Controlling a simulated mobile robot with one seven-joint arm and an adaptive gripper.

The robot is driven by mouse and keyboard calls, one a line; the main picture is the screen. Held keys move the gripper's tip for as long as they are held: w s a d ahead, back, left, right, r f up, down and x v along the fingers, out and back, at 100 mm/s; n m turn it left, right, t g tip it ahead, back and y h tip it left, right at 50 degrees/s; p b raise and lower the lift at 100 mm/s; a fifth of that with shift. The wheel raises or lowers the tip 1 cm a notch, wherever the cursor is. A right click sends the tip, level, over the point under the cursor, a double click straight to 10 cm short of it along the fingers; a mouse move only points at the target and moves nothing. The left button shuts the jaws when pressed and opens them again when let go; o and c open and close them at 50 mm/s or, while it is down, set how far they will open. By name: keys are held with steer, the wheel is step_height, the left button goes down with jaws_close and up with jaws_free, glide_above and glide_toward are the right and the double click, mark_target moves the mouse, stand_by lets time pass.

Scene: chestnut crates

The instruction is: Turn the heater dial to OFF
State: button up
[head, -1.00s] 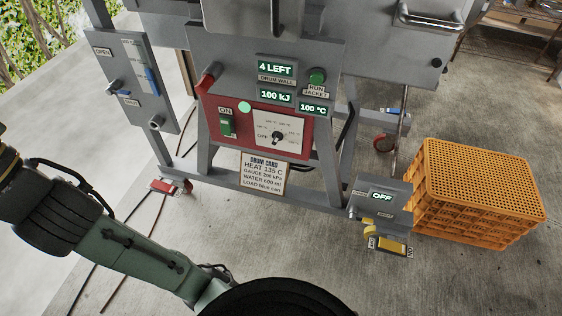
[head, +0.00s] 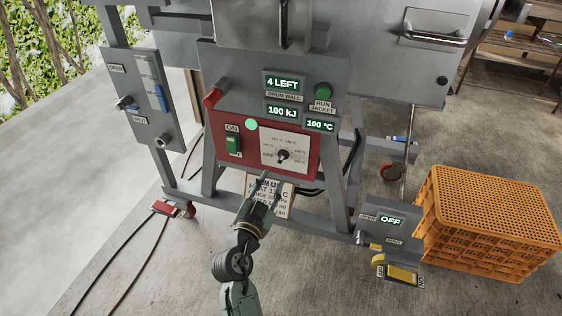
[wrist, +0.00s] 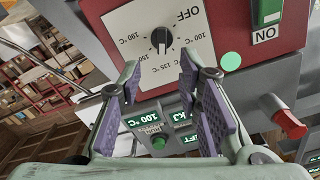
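The heater dial (head: 283,155) is a dark knob on a white plate in the red panel of the machine. It also shows in the wrist view (wrist: 161,38), where the panel appears upside down. There its white mark points down between the lower temperature labels, away from the OFF label (wrist: 187,13) at upper right. My gripper (head: 274,178) is just below and in front of the dial plate. In the wrist view its two purple-padded fingers (wrist: 160,78) are apart with nothing between them, and they do not touch the knob.
A green ON switch (head: 233,145) and a lit green lamp (head: 252,124) are left of the dial. A red handle (head: 212,97) sticks out at the panel's upper left. A card (head: 256,184) hangs below, partly hidden by my gripper. An orange crate (head: 490,190) stands at right.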

mark_target(282, 159)
steer(key=p+x, duration=0.1)
steer(key=x, duration=0.3)
steer(key=p+x, duration=0.1)
steer(key=x, duration=0.3)
steer(key=shift+w+d+r, duration=0.1)
steer(key=shift+w+r, duration=0.1)
steer(key=shift+w, duration=0.2)
steer(key=shift+w+d+f+p, duration=0.1)
steer(key=shift+w+p, duration=0.1)
steer(key=shift+w, duration=0.15)
steer(key=shift+w+d+f+p, duration=0.1)
steer(key=shift+w+p, duration=0.05)
steer(key=shift+w, duration=0.2)
steer(key=shift+c, duration=0.2)
jaws_close()
